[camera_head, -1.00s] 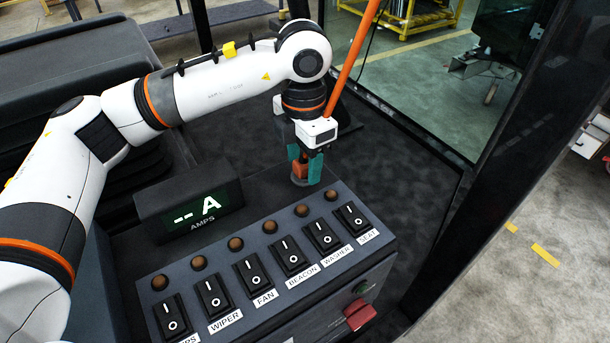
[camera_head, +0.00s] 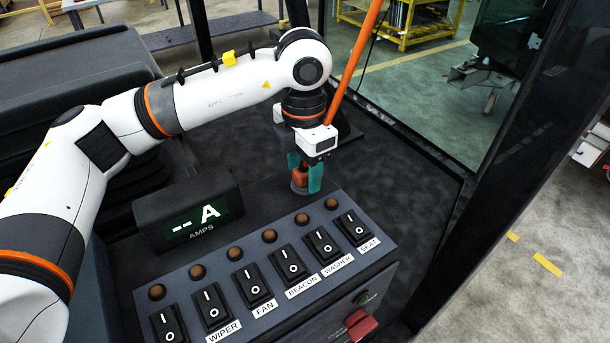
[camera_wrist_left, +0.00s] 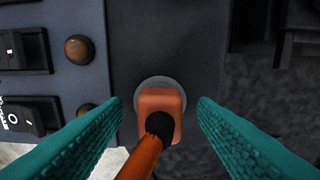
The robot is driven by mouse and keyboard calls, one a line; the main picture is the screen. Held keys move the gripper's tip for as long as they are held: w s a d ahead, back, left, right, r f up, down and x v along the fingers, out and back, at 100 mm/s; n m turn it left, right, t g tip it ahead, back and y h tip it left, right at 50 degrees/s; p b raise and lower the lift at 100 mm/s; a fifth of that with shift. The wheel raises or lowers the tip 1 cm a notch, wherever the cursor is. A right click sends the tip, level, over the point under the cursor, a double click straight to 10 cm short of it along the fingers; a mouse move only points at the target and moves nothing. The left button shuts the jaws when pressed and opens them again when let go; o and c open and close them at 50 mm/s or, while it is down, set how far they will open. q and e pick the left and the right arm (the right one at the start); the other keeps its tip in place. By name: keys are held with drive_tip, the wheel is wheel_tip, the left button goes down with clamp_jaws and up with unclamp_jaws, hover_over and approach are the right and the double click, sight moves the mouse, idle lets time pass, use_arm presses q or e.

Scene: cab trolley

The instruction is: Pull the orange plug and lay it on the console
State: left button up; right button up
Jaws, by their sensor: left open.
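The orange plug (camera_head: 300,176) stands in a round grey socket (camera_head: 298,189) on the console (camera_head: 265,192), behind the switch panel. In the left wrist view the plug (camera_wrist_left: 162,103) shows from above, with its black collar and orange cable (camera_wrist_left: 139,160) running toward the bottom edge. My left gripper (camera_head: 306,180) points down at the plug with its teal fingers on either side. In the left wrist view the open fingers (camera_wrist_left: 160,112) have a clear gap on both sides of the plug and do not touch it. My right gripper is out of view.
A switch panel (camera_head: 222,267) with rocker switches and brown round lamps lies in front of the plug. An ammeter display (camera_head: 189,214) reading "-- A" stands to the left. A red part (camera_head: 360,322) sits on the console's front face. The orange cable (camera_head: 356,60) rises past my wrist.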

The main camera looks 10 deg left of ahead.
sight(304, 169)
use_arm(q)
drive_tip(key=shift+b, duration=0.3)
idle(0.4)
clamp_jaws()
idle(0.3)
drive_tip(key=shift+r, duration=0.15)
drive_tip(key=shift+r+p, duration=1.3)
drive_tip(key=shift+r, duration=1.6)
